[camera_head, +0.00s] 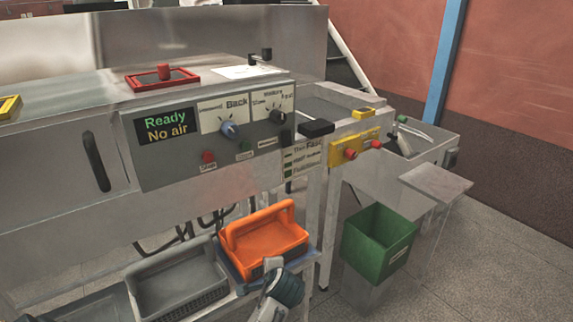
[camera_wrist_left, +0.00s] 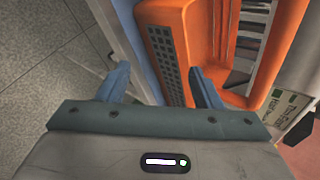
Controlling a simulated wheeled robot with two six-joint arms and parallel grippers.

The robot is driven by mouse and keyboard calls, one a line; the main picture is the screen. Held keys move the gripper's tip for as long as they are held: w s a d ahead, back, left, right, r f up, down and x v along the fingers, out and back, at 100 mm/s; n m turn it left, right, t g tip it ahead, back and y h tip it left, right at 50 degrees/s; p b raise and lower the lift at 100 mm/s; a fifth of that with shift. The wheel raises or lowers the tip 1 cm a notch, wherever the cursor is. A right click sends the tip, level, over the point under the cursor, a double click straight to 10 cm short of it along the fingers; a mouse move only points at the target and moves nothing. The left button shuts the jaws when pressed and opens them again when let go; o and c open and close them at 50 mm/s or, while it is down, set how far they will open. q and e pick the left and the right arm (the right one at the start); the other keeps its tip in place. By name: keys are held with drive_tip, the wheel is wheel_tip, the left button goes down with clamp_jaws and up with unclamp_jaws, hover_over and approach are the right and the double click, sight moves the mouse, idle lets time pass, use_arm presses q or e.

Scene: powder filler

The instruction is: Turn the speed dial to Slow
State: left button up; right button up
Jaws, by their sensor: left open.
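The control panel (camera_head: 160,172) is on the machine's front, left of centre in the head view. A black dial (camera_head: 277,117) sits on its right side under a white label (camera_head: 270,103) that seems to read Slow at its left; its setting is too small to tell. A blue dial (camera_head: 229,130) is to its left under a label with Back. My left gripper (camera_head: 272,264) is low in the head view, below the panel and in front of the orange basket. My right gripper is not seen.
The orange basket (camera_head: 262,238) and a grey basket (camera_head: 178,288) stand on a low shelf under the panel. A black block (camera_head: 316,128) juts out right of the dials. A display (camera_head: 166,128) reads Ready, No air. A green bin (camera_head: 378,243) stands at the right.

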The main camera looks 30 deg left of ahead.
use_arm(q)
drive_tip(key=w+a+r+m+t+y, duration=0.1)
drive_tip(key=w+r+m+y, duration=0.15)
drive_tip(key=w+r, duration=0.45)
drive_tip(key=w+a+r+m+y, duration=0.2)
drive_tip(key=w+r+m, duration=0.1)
drive_tip(key=w+r, duration=0.35)
drive_tip(key=m+y, duration=0.5)
approach(282, 119)
drive_tip(key=shift+h, duration=0.25)
drive_tip(key=p+x, duration=0.1)
drive_tip(key=x, duration=0.2)
drive_tip(key=p+x, duration=0.1)
drive_tip(key=x, duration=0.2)
drive_tip(key=p+x, duration=0.2)
drive_tip(key=x, duration=0.1)
drive_tip(key=shift+s+r, duration=0.1)
drive_tip(key=shift+r, duration=0.2)
drive_tip(key=shift+x, duration=0.8)
drive_tip(key=shift+f, duration=0.15)
drive_tip(key=c, duration=1)
